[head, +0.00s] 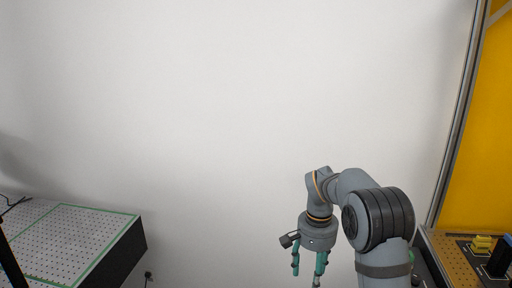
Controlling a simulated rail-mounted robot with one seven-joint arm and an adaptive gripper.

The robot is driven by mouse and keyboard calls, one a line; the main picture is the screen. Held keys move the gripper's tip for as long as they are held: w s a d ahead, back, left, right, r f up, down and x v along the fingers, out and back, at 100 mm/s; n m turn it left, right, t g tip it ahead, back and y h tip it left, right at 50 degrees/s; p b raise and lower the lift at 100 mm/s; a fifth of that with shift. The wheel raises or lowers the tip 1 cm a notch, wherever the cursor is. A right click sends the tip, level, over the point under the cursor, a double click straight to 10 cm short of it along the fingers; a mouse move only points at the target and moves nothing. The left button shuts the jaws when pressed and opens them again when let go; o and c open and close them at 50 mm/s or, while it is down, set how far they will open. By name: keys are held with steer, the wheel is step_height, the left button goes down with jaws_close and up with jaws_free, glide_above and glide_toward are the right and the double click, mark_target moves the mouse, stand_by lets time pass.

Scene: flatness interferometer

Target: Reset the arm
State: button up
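My arm rises from the bottom right of the head view, bends at the elbow and hangs its wrist downward. My gripper (309,265) points down near the bottom edge, in front of the white wall. Its two teal fingers stand apart with a clear gap between them, and I see nothing held there. The lowest part of the right finger is close to the frame's edge.
A perforated optical table (78,238) with green edging and a black side stands at the lower left. At the right is a yellow panel (482,140) in a metal frame.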

steer(key=s+a+f+n+b, duration=0.2)
steer(key=s+f+b, duration=0.3)
steer(key=f+b, duration=0.8)
steer(key=s+a+f+n+b, duration=0.3)
steer(key=s+f+b, duration=0.2)
steer(key=f+b, duration=0.8)
steer(key=s+a+f+n+t+y+b, duration=0.1)
steer(key=s+a+f+n+b, duration=0.2)
steer(key=f+b, duration=1)
step_height(320, 180, down, 4)
steer(key=s, duration=0.2)
steer(key=shift+s+a+r, duration=0.15)
steer(key=shift+s+a, duration=0.2)
